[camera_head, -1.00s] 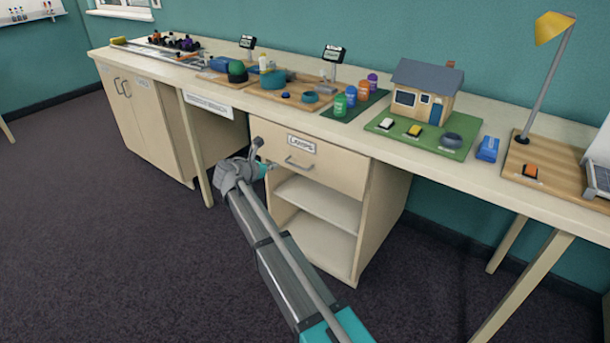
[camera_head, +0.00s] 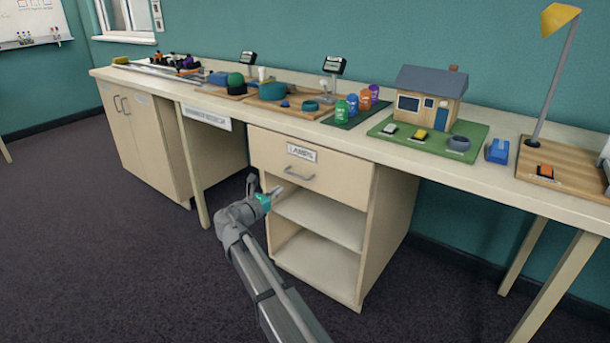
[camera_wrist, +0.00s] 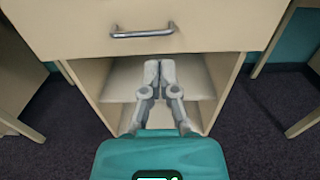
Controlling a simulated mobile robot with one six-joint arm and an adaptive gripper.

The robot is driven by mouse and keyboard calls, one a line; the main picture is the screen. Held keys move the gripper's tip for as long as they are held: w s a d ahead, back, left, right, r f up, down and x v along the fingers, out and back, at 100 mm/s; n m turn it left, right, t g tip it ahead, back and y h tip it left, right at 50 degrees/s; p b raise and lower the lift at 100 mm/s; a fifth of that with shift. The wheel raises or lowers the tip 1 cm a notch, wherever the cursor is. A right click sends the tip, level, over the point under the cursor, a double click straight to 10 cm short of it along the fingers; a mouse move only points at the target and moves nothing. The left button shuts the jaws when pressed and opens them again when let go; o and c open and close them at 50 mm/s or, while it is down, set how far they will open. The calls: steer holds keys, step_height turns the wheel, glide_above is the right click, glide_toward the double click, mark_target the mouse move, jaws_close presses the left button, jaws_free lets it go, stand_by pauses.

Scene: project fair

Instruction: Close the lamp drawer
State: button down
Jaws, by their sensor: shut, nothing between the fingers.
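The lamp drawer (camera_head: 330,178) is the pale wooden top front of the cabinet, with a label and a metal handle (camera_head: 299,174). In the head view its front looks close to flush with the cabinet. In the wrist view the drawer front (camera_wrist: 220,28) overhangs the shelf opening slightly, so a small gap may remain; I cannot tell. My gripper (camera_head: 278,190) is shut and empty, its fingers together. It is in front of the cabinet, below the handle, at the height of the open compartment. In the wrist view my fingertips (camera_wrist: 159,66) show below the handle (camera_wrist: 142,31), apart from it.
An open shelf (camera_head: 325,218) lies under the drawer. The long worktop (camera_head: 400,148) above carries a model house (camera_head: 428,97) on a green board, a yellow lamp (camera_head: 557,18) and coloured bottles. A table leg (camera_head: 192,165) stands left of my arm. The carpet in front is clear.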

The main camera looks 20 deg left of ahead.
mark_target(309, 169)
steer(key=shift+w, duration=0.15)
steer(key=x, duration=1.3)
steer(key=shift+w+d+f, duration=0.1)
steer(key=shift+w, duration=0.25)
